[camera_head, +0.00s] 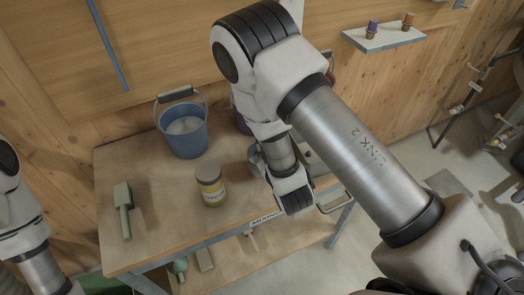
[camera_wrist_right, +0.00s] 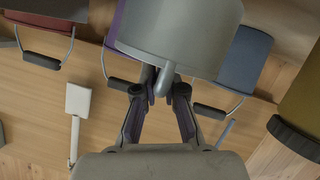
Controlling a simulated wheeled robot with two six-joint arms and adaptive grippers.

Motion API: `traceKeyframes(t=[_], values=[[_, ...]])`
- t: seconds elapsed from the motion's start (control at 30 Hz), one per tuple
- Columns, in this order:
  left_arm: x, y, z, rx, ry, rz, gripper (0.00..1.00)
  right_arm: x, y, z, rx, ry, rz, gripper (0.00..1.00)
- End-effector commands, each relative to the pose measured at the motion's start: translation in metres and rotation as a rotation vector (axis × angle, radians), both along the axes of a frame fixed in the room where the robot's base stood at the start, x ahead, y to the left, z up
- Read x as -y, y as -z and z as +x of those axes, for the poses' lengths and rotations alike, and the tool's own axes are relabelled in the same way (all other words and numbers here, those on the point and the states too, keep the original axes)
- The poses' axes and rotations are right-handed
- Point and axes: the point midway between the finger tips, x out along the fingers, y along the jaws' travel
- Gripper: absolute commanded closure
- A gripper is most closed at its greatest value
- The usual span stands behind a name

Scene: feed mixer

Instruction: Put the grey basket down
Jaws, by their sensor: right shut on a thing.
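The grey basket (camera_wrist_right: 180,35) shows at the top of the right wrist view as a smooth, rounded grey body with a short stub handle. My right gripper (camera_wrist_right: 162,88) is shut on that handle. In the head view a small part of the grey basket (camera_head: 256,160) shows left of my right wrist, above the workbench (camera_head: 160,225). My wrist hides the rest of it and the fingers there. I cannot tell how high its base is above the bench top. Only links of my left arm show at the left edge; the left gripper is out of view.
A blue bucket (camera_head: 186,137) stands at the bench's back, with a purple bucket (camera_head: 240,118) partly hidden beside it. A yellow-labelled jar (camera_head: 210,187) stands near the front middle.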

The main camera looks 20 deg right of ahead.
Motion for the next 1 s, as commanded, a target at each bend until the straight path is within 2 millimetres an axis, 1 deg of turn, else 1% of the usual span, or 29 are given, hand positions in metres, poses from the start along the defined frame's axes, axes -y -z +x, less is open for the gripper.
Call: traceKeyframes(t=[0.03,0.1,0.3,0.4,0.5,0.83,0.87,0.9,0.93,1.0], values=[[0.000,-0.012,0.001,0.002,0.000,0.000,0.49,0.005,-0.007,0.012,0.003,0.006,0.005,1.00],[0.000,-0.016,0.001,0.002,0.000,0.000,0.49,0.009,-0.005,0.026,0.002,0.004,0.004,1.00],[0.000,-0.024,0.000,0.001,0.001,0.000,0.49,0.017,-0.001,0.053,0.002,0.003,0.001,1.00],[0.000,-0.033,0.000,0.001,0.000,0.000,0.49,0.016,0.020,0.050,-0.005,0.000,-0.001,1.00],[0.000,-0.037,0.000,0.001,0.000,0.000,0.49,0.016,0.034,0.050,-0.002,0.000,-0.001,1.00],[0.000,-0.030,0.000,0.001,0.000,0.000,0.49,0.016,0.042,0.050,0.000,0.000,-0.001,1.00],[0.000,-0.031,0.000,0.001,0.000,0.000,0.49,0.016,0.041,0.050,0.000,0.000,-0.001,0.84],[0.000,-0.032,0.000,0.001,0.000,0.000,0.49,0.016,0.040,0.050,0.000,0.000,-0.001,0.70],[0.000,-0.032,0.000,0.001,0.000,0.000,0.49,0.016,0.040,0.050,0.000,0.000,-0.001,0.66],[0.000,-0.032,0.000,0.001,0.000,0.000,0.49,0.016,0.040,0.050,0.000,0.000,-0.001,0.66]])
